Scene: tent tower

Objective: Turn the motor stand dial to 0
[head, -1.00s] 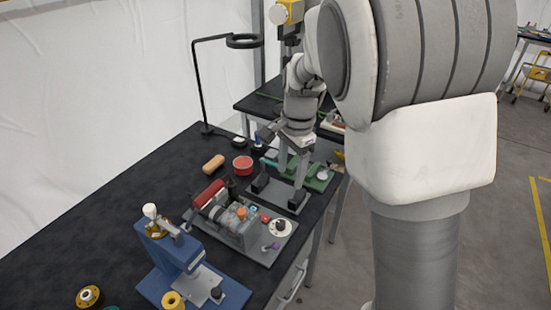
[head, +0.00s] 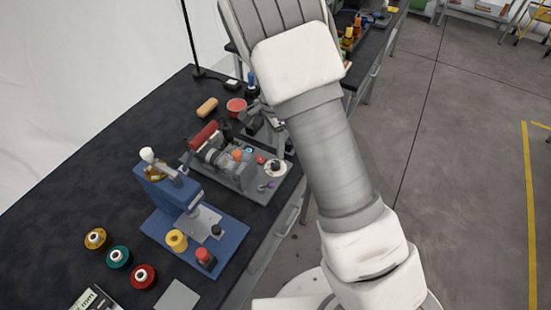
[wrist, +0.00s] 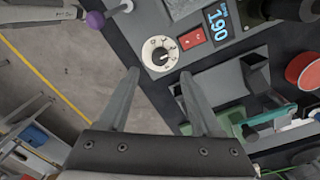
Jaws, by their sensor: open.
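The motor stand (head: 240,182) is a grey machine with a red cylinder, in the middle of the bench in the head view. Its dial (head: 275,168) is a white disc with a black knob at the stand's right end. In the head view my arm partly hides the gripper.
A purple-knobbed lever (wrist: 95,19) sits near the dial. A red round container (head: 236,105) stands behind the stand. A blue press (head: 165,195) and several coloured spools, including a red one (head: 142,276), are nearer. Open floor lies right of the bench.

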